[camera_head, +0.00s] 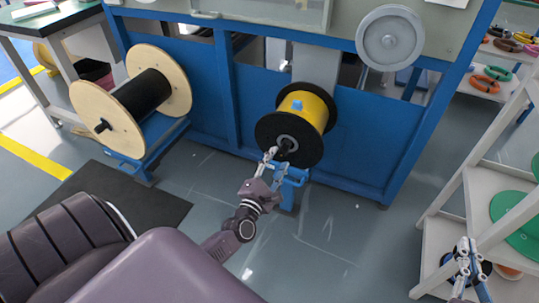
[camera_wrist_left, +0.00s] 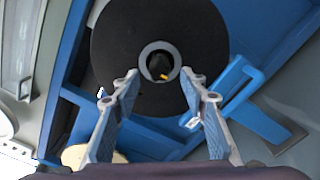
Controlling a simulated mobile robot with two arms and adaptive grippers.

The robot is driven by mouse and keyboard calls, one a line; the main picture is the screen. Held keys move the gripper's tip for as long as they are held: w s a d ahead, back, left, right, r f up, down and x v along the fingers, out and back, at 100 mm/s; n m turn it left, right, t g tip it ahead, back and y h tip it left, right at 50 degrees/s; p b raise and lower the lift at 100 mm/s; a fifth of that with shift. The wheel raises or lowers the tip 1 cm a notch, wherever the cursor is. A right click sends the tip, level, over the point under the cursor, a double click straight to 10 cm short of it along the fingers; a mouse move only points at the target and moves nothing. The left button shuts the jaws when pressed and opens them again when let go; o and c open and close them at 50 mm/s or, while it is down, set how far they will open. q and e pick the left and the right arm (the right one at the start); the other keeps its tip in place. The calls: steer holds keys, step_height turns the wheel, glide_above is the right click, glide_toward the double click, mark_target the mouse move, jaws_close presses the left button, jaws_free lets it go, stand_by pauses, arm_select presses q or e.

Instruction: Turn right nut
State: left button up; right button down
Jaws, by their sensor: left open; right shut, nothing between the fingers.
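The right nut appears to be the grey ring (camera_head: 285,138) at the centre of the black flange (camera_head: 306,155) of the yellow cable spool (camera_head: 307,106). In the left wrist view the grey ring (camera_wrist_left: 143,62) surrounds a dark hole, centred on the black flange (camera_wrist_left: 112,50). My left gripper (camera_head: 275,160) is open, just in front of the hub. In its wrist view the fingers (camera_wrist_left: 160,82) spread either side below the ring, with nothing between them. My right gripper (camera_head: 464,247) is shut and empty at the lower right, away from the spool.
A blue stand (camera_head: 288,184) sits under the yellow spool, against the blue machine frame (camera_head: 365,135). A wooden spool with black cable (camera_head: 101,118) stands to the left. A white shelf (camera_head: 445,232) with coloured coils is near my right gripper. The grey floor between is clear.

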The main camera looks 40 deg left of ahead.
arm_select(q)
steer(key=v, duration=0.7)
steer(key=shift+s+d, duration=0.15)
steer(key=shift+s, duration=0.25)
